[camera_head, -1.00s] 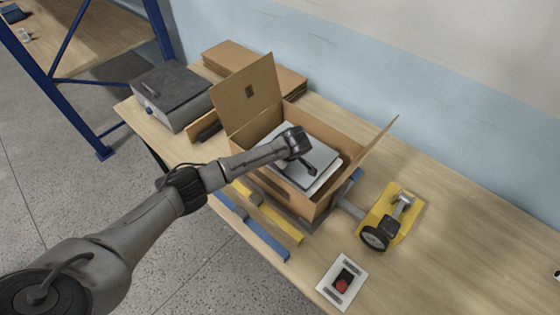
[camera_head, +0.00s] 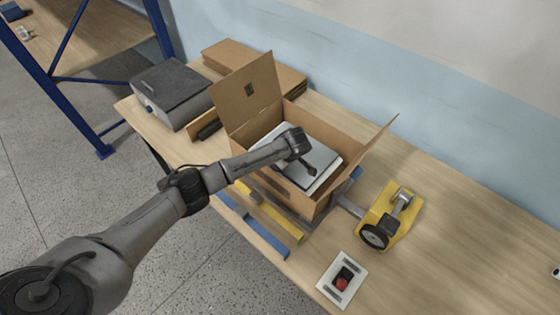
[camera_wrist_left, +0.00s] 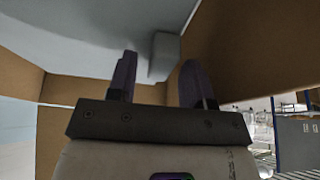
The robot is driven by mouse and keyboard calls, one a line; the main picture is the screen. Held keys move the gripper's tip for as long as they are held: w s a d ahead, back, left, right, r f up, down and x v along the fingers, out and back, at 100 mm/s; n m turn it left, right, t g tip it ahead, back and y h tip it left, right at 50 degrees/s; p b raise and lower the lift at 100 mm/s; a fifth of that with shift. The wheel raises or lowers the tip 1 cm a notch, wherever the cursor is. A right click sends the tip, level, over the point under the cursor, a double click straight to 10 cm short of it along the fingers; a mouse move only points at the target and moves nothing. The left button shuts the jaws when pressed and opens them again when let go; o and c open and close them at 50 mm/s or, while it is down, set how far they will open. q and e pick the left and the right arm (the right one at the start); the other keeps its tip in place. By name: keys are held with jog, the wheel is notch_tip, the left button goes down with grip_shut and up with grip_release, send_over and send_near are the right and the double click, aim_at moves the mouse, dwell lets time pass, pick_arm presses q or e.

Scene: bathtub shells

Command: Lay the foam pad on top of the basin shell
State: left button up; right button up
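An open cardboard box (camera_head: 333,130) stands on the table. Inside it lies a flat grey slab with pale edges (camera_head: 322,158), which looks like the foam pad. I cannot clearly separate the basin shell from it. My left gripper (camera_head: 309,169) reaches over the front wall into the box, at the slab's upper side. In the left wrist view its two dark fingers (camera_wrist_left: 156,82) stand apart. A small grey block (camera_wrist_left: 163,56) shows beyond the gap, against a large pale grey surface (camera_wrist_left: 75,30). My right gripper is not in view.
Raised flaps (camera_head: 246,92) stand at the box's left and right. A yellow tape dispenser (camera_head: 392,217) and a red-button panel (camera_head: 343,280) lie to the right. A grey case (camera_head: 170,90) and flat cardboard (camera_head: 240,56) are at the left.

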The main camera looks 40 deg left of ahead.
pick_arm(q)
jog(key=v, duration=1.3)
jog(key=shift+a+r+p, duration=0.15)
jog(key=shift+a+p, duration=0.05)
jog(key=shift+p, duration=0.15)
